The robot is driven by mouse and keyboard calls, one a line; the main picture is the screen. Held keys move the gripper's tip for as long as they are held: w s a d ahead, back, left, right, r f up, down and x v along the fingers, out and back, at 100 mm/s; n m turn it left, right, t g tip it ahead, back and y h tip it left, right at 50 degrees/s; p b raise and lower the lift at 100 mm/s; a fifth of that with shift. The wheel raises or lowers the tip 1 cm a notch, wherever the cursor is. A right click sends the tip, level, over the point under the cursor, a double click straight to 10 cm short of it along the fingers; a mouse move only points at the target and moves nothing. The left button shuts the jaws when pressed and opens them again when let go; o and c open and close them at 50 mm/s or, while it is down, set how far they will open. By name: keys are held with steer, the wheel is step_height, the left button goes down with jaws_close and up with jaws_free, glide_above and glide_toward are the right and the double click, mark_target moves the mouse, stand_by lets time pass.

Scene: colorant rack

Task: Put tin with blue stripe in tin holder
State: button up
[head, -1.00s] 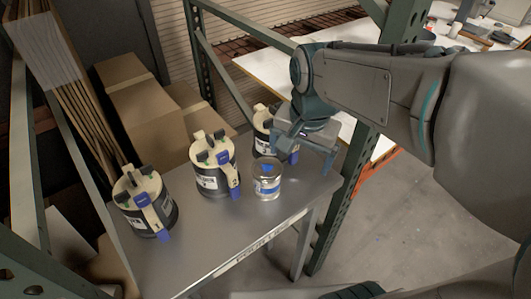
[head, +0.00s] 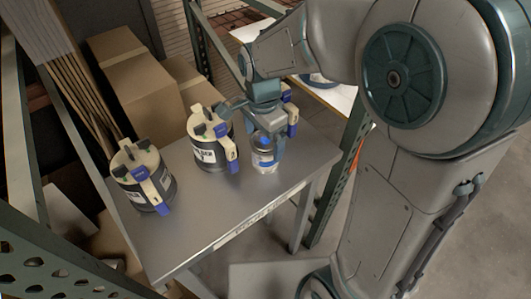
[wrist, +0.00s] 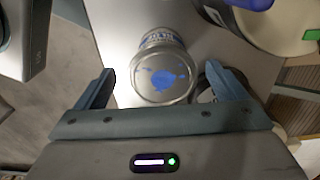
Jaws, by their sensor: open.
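The small silver tin with a blue stripe (head: 265,161) stands upright on the metal shelf, with a blue patch on its lid. In the wrist view the tin (wrist: 162,70) lies between and slightly beyond my open fingers, with gaps on both sides. My gripper (head: 266,143) points down at the tin's top in the head view and partly hides it; it also shows in the wrist view (wrist: 158,76). No grasp shows. I cannot tell which thing is the tin holder.
Cream-and-dark canisters with blue handles stand on the shelf (head: 205,240): one at left (head: 146,190), one just left of the tin (head: 208,155), and one behind my gripper, mostly hidden. Green rack posts (head: 345,165) border the shelf. Cardboard boxes (head: 125,90) are behind. The front shelf is clear.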

steer(key=shift+w+d+f+p, duration=0.15)
steer(key=shift+f+p, duration=0.1)
steer(key=shift+f, duration=1.15)
steer(key=shift+w+d+f+p, duration=0.15)
steer(key=shift+f+p, duration=0.05)
steer(key=shift+f, duration=1.15)
steer(key=shift+c, duration=0.3)
jaws_close()
